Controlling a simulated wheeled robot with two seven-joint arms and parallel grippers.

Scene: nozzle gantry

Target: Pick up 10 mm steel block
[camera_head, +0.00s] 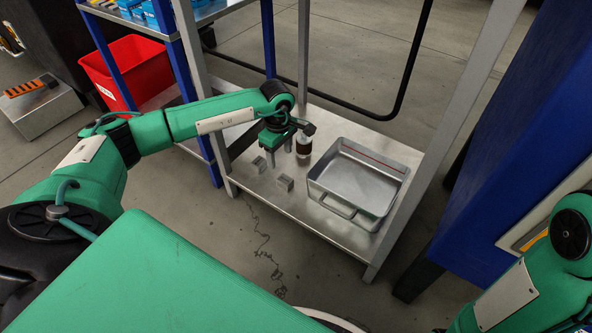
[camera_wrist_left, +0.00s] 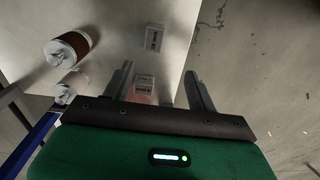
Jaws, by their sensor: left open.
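Two small grey metal blocks stand on the shelf: one (camera_head: 285,183) nearer the tray, the other (camera_head: 260,164) further left. In the left wrist view, one block (camera_wrist_left: 144,85) lies between the finger lines, nearer the palm, and another block (camera_wrist_left: 153,38) lies beyond the fingertips. Both have dark markings, too small to read, so I cannot tell which is 10 mm. My left gripper (camera_head: 279,156) points down over the shelf beside the blocks; it also shows in the left wrist view (camera_wrist_left: 159,72). It is open and empty. My right gripper is out of view.
A metal tray (camera_head: 318,189) stands right of the blocks. A dark-banded cylinder (camera_head: 303,147) stands just behind the gripper; the left wrist view also shows a pale cylinder (camera_wrist_left: 70,86). Grey posts (camera_head: 446,130) frame the shelf (camera_head: 300,212). The shelf's front edge is clear.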

